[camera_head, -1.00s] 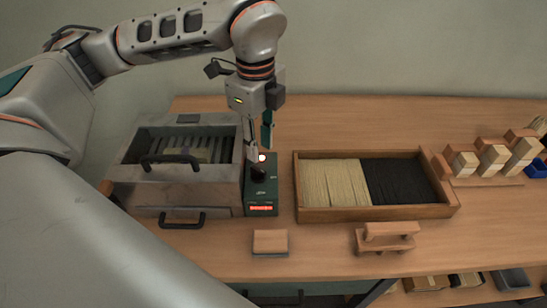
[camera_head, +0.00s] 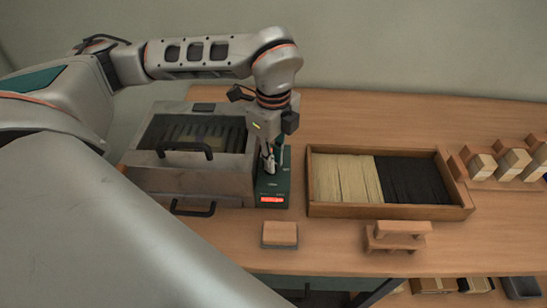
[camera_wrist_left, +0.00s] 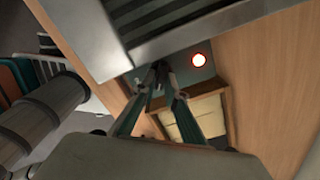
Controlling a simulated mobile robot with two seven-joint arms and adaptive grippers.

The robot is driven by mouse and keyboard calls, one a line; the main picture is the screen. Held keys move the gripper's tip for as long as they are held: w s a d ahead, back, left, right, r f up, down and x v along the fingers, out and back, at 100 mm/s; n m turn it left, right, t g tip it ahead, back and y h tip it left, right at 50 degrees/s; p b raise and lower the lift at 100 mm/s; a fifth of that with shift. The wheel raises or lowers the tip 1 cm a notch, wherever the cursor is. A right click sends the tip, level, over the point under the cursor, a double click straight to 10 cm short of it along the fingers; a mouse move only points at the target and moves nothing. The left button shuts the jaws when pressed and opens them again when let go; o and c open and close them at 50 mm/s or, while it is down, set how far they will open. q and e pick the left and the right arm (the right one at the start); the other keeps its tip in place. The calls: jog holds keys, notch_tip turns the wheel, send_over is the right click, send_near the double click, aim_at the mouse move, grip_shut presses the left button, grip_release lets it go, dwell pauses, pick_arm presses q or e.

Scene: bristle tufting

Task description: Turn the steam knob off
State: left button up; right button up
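The green steam control box (camera_head: 274,186) stands against the right side of the grey metal steamer (camera_head: 182,183). Its front has a lit red display (camera_head: 271,199). My left gripper (camera_head: 273,162) points down at the top of this box, and its fingers hide the dark steam knob in the head view. In the left wrist view the two fingertips (camera_wrist_left: 162,76) are close together at the box, with something dark between them, probably the knob. A lit red-white lamp (camera_wrist_left: 198,59) shows beside them. I cannot tell whether the fingers grip the knob. My right gripper is not in view.
A wooden tray (camera_head: 390,211) of pale and black bristles lies right of the box. A small wooden block (camera_head: 279,234) and a wooden stand (camera_head: 397,237) are in front. The table behind is clear.

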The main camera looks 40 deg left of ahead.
pick_arm(q)
jog(key=shift+m, duration=0.4)
grip_shut()
jog(key=m+p, duration=0.1)
jog(key=m, duration=0.3)
jog(key=shift+s+r+m, duration=0.1)
jog(key=shift+s+m, duration=0.05)
jog(key=shift+m, duration=0.15)
jog(key=m, duration=0.3)
jog(key=shift+a+m, duration=0.15)
jog(key=shift+m, duration=0.25)
jog(key=shift+s+m+p, duration=0.1)
jog(key=shift+m+p, duration=0.2)
jog(key=shift+m, duration=0.6)
jog(key=o, duration=0.7)
grip_release()
